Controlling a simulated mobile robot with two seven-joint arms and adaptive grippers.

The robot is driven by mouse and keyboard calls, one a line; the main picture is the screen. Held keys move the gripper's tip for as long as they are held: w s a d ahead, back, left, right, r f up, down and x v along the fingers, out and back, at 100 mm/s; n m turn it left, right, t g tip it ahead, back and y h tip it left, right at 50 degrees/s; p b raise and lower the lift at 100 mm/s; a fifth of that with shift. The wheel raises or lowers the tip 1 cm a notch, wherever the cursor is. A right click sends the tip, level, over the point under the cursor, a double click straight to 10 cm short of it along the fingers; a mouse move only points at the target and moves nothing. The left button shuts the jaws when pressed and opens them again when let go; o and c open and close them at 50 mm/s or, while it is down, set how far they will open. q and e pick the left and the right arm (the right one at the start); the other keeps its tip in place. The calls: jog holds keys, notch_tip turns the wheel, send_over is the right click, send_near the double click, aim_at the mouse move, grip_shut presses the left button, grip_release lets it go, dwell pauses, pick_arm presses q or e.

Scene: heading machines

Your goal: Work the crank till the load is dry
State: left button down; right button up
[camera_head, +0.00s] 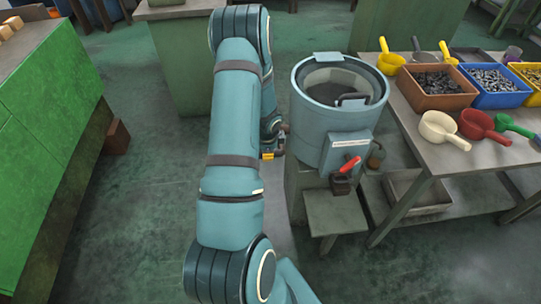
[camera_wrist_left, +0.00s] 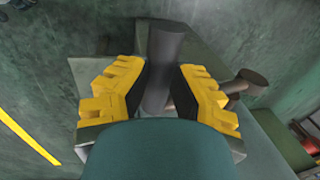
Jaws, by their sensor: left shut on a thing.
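A blue-grey round drum machine (camera_head: 318,125) stands on a green stand right of my left arm in the head view. Its top is open; a dark interior (camera_head: 325,93) shows, but whether the load in it is wet or dry cannot be told. My left gripper (camera_head: 268,154) is mostly hidden by my arm at the drum's left side. In the left wrist view its yellow fingers (camera_wrist_left: 163,82) are shut on an upright grey cylindrical handle (camera_wrist_left: 165,45), which appears to be the crank's. My right gripper is not in view.
A table (camera_head: 448,156) at right holds a brown bin (camera_head: 432,100), a blue bin (camera_head: 490,98) and several scoops.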

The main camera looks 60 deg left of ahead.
pick_arm(q)
jog(key=shift+s+d+f, duration=0.1)
jog(key=shift+f, duration=0.35)
jog(key=shift+f, duration=0.1)
jog(key=c, duration=0.7)
grip_release()
jog(key=shift+f, duration=0.1)
jog(key=shift+r, duration=0.25)
jog(key=shift+r, duration=0.2)
jog(key=r, duration=0.3)
jog(key=d+r, duration=0.1)
jog(key=r, duration=0.3)
jog(key=s+r, duration=0.1)
jog(key=r, duration=0.3)
jog(key=shift+d+r, duration=0.1)
jog(key=shift+d, duration=0.3)
